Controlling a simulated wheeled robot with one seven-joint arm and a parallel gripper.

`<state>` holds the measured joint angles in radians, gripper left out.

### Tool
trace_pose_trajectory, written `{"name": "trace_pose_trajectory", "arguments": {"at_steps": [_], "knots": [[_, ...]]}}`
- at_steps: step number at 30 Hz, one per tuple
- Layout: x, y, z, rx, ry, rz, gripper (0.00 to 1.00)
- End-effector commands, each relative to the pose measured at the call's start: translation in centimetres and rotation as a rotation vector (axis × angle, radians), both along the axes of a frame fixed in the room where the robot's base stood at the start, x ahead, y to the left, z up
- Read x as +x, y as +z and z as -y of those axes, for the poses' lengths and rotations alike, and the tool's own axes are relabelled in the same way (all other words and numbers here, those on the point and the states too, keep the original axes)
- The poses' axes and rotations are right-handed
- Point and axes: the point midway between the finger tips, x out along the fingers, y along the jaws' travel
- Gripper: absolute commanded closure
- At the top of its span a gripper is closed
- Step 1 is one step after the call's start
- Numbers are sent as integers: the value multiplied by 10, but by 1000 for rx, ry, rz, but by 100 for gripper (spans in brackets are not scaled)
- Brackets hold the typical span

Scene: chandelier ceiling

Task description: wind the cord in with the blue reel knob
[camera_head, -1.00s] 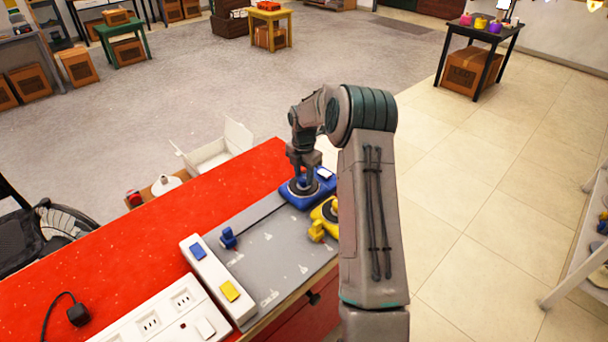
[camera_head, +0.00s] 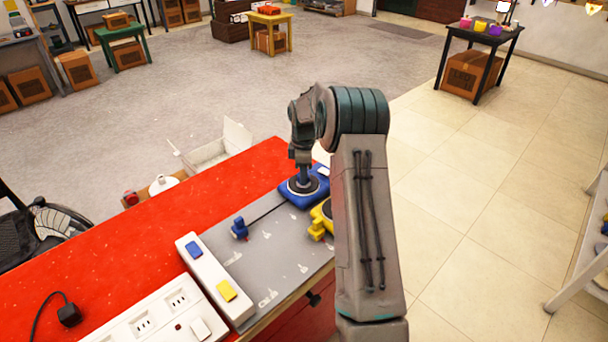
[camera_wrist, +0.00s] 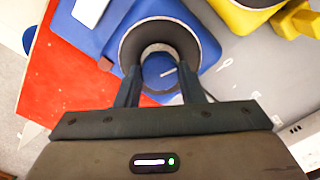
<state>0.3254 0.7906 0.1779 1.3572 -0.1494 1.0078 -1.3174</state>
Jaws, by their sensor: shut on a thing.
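The blue reel (camera_head: 322,187) stands at the far end of a grey board (camera_head: 287,262), with a dark ring around its top. My gripper (camera_head: 301,180) points down over it. In the wrist view my gripper's (camera_wrist: 160,88) two fingers are shut on the blue reel knob (camera_wrist: 157,70), inside the dark ring. In the head view the wrist and fingers hide the knob. A dark cord (camera_head: 264,212) runs straight from the reel over the board to a small blue block (camera_head: 239,229). A yellow reel (camera_head: 322,213) stands beside the blue one, partly behind my arm.
A white strip with a blue and a yellow button (camera_head: 226,291) edges the board's near side. A white socket panel (camera_head: 150,318) and a black plug (camera_head: 69,315) lie on the red tabletop (camera_head: 130,232). An open white box (camera_head: 222,150) stands beyond the table.

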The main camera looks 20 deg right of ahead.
Motion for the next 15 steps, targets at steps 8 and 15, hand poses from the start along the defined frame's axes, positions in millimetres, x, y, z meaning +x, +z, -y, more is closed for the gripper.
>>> {"name": "trace_pose_trajectory", "arguments": {"at_steps": [8,15], "knots": [[2,1,0,-1,-263,6,88],[2,2,0,0,-490,7,88]]}}
